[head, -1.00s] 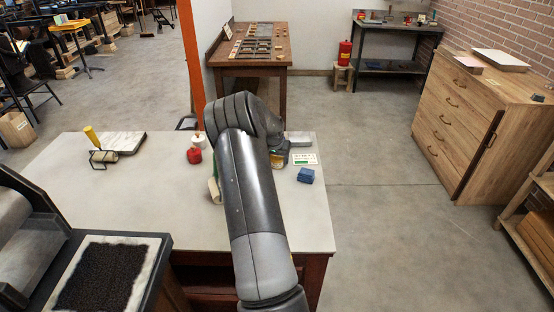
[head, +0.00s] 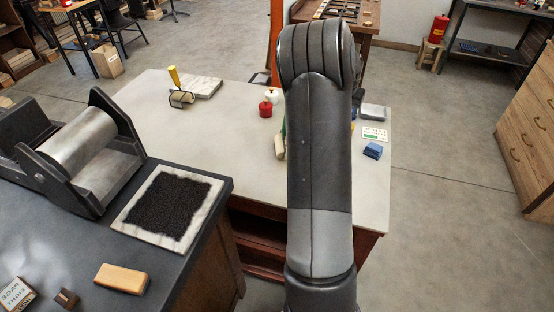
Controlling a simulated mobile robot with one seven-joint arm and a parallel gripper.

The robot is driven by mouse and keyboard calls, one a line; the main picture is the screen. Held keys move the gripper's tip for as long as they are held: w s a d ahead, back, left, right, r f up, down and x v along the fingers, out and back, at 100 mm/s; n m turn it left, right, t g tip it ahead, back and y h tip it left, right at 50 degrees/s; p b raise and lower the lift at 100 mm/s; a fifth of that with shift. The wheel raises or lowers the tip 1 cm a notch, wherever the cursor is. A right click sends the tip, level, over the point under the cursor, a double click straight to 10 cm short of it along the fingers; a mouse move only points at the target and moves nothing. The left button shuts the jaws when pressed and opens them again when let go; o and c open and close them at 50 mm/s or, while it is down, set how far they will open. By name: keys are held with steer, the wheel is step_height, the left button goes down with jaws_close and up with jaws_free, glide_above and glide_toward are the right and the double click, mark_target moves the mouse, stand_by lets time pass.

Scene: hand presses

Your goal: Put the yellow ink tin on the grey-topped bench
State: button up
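My arm runs up the middle of the head view and hides most of my gripper; only a dark sliver of it (head: 357,98) shows at the arm's right edge. I cannot see its fingers or what lies between them. The yellow ink tin is not clearly visible; a tiny yellowish patch shows by that sliver. A dark grey-topped bench (head: 215,255) stands at front left, carrying a press (head: 85,150) and a white-edged slab with a black textured patch (head: 168,207). A table with a pale grey top (head: 225,135) stands beyond it, under my arm.
The pale top holds a roller (head: 181,97), a pale slab (head: 203,87), red (head: 265,109) and white (head: 271,95) tins, a blue block (head: 373,150) and a card (head: 375,134). A tan block (head: 121,278) lies on the dark bench, its front middle bare. Floor right is clear.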

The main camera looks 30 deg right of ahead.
steer(key=s+a+r+n+t+y, duration=0.1)
steer(key=s+a+r+n, duration=0.15)
steer(key=a+r, duration=0.45)
steer(key=s+a+r+n+y, duration=0.1)
steer(key=s+a+r, duration=0.2)
steer(key=a, duration=0.8)
steer(key=s+a+r+n+t+y, duration=0.15)
steer(key=a+r, duration=0.35)
steer(key=a, duration=0.5)
steer(key=s+a+n, duration=0.6)
steer(key=s+a, duration=1.1)
steer(key=s, duration=0.3)
steer(key=shift+s+r, duration=0.35)
